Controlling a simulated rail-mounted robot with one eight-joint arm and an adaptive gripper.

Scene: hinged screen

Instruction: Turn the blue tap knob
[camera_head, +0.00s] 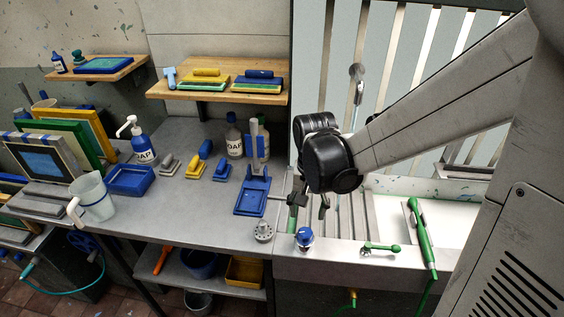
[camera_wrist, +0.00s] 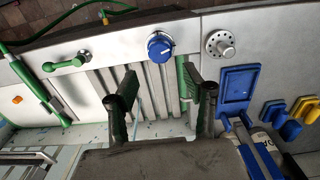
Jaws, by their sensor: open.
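The blue tap knob (camera_head: 304,237) sits on the front ledge of the sink, at the bottom centre of the head view. In the wrist view the blue knob (camera_wrist: 160,46) shows as a round blue cap with a white mark and a pale metal collar. My gripper (camera_wrist: 160,85) is open, with its two dark fingers apart. The knob lies ahead of and between the fingertips in the wrist view, apart from them. In the head view my gripper (camera_head: 308,203) hangs above the slatted drainer just behind the knob. Nothing is held.
A green lever tap (camera_head: 381,248) and a green spray handle (camera_head: 421,235) lie right of the knob. A grey round fitting (camera_head: 263,231) and a blue hinged stand (camera_head: 252,196) are left of it. A green upright piece (camera_wrist: 186,80) stands near one finger.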

